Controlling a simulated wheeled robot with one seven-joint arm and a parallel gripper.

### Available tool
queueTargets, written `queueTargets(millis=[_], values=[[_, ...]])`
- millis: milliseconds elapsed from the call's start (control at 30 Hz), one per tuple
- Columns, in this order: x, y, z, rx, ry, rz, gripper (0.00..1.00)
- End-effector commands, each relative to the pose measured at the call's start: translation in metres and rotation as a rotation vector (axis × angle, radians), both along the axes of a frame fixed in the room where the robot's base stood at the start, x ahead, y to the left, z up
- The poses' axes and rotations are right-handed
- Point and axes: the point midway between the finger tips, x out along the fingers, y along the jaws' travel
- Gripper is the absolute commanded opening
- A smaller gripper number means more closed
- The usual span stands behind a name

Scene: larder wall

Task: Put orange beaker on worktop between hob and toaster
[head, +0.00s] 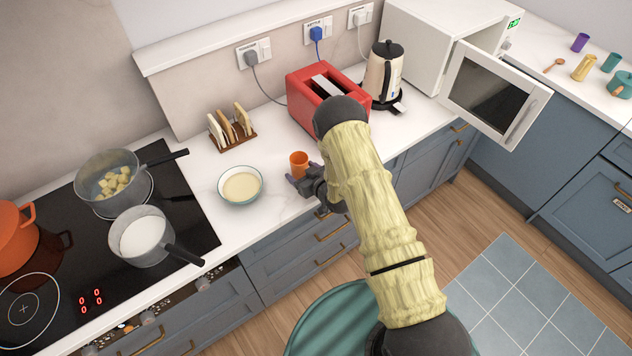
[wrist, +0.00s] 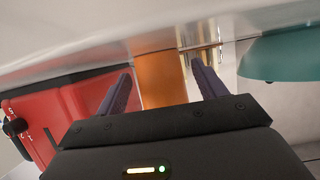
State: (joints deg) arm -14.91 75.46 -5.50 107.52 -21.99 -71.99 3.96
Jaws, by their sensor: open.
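The orange beaker (head: 299,162) stands upright on the white worktop (head: 278,211), right of a shallow bowl and in front of the red toaster (head: 306,92). The hob (head: 184,216) is further left. My gripper (head: 305,180) is low at the worktop's front edge, beside the beaker. In the wrist view the beaker (wrist: 162,78) shows between the two open fingers (wrist: 163,88), with a gap visible at its right side. Contact on the left side cannot be told. The arm hides part of the toaster's front and the worktop beside it.
The bowl (head: 241,186) is close left of the beaker. A toast rack (head: 232,139) stands behind it. Two pans (head: 142,236) and an orange pot (head: 14,236) are on the hob. A kettle (head: 383,75) and an open microwave (head: 495,92) are right of the toaster.

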Motion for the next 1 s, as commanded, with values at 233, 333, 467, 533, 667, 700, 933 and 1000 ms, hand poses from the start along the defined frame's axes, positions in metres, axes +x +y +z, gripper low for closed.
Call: queueTargets(millis=[233, 333, 467, 533, 667, 700, 933, 1000], values=[[-0.026, -0.018, 0.010, 0.000, 0.000, -0.001, 0.70], [-0.037, -0.026, 0.016, -0.001, 0.001, -0.003, 0.70], [-0.052, -0.036, 0.024, 0.000, 0.000, -0.001, 0.70], [-0.061, -0.042, 0.027, 0.000, 0.001, -0.002, 0.70], [-0.074, -0.050, 0.035, 0.000, 0.001, -0.001, 0.70], [-0.076, -0.052, 0.037, 0.000, 0.000, -0.001, 0.70], [-0.082, -0.056, 0.041, -0.001, -0.002, -0.001, 0.70], [-0.082, -0.055, 0.041, 0.000, -0.001, 0.000, 0.70]])
